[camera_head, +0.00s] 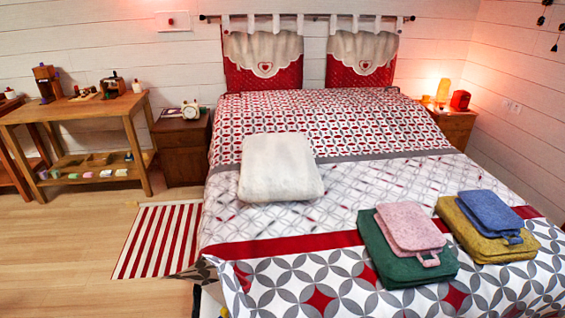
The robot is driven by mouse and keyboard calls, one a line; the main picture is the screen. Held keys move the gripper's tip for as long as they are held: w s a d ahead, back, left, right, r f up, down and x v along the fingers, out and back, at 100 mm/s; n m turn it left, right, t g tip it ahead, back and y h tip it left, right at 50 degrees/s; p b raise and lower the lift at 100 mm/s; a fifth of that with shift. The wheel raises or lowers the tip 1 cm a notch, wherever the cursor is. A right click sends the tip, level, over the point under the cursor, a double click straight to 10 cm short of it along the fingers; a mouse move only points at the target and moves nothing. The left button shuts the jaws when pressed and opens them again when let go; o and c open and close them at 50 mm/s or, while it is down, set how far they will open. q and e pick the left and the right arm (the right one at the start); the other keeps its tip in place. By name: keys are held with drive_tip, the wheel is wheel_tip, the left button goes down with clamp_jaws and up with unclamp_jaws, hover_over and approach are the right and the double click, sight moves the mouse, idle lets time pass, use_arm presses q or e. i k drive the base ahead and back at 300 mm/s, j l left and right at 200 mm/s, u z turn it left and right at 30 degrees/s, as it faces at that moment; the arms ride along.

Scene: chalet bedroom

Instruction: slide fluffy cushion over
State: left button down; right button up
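The fluffy cushion (280,168) is white, square and plump. It lies flat on the left part of the bed (345,185), below the middle of the patterned cover. Nothing touches or covers it. Neither of my grippers shows in the head view.
On the bed's right front lie a pink bag (408,225) on a green one (388,262), and a blue bag (488,212) on a yellow one (470,240). A striped rug (158,240) lies left of the bed. A nightstand (182,150) and wooden table (80,112) stand at left.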

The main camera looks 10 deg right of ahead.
sight(275, 167)
drive_tip(key=j+u, duration=0.35)
drive_tip(key=i+j+u, duration=0.15)
drive_tip(key=j+u, duration=0.25)
drive_tip(key=i+j+u, duration=0.15)
drive_tip(key=j, duration=0.35)
drive_tip(key=i+j+u, duration=0.15)
drive_tip(key=i+j, duration=0.25)
drive_tip(key=i+j+u, duration=0.2)
drive_tip(key=j, duration=0.25)
drive_tip(key=i+z, duration=0.45)
drive_tip(key=i, duration=0.15)
drive_tip(key=i+j+z, duration=0.25)
drive_tip(key=i+z, duration=0.45)
drive_tip(key=i, duration=0.25)
drive_tip(key=i+j+z, duration=0.1)
drive_tip(key=i+z, duration=0.15)
drive_tip(key=i, duration=0.3)
drive_tip(key=i+j+z, duration=0.25)
drive_tip(key=i, duration=0.25)
drive_tip(key=i+j+z, duration=0.25)
drive_tip(key=i, duration=0.25)
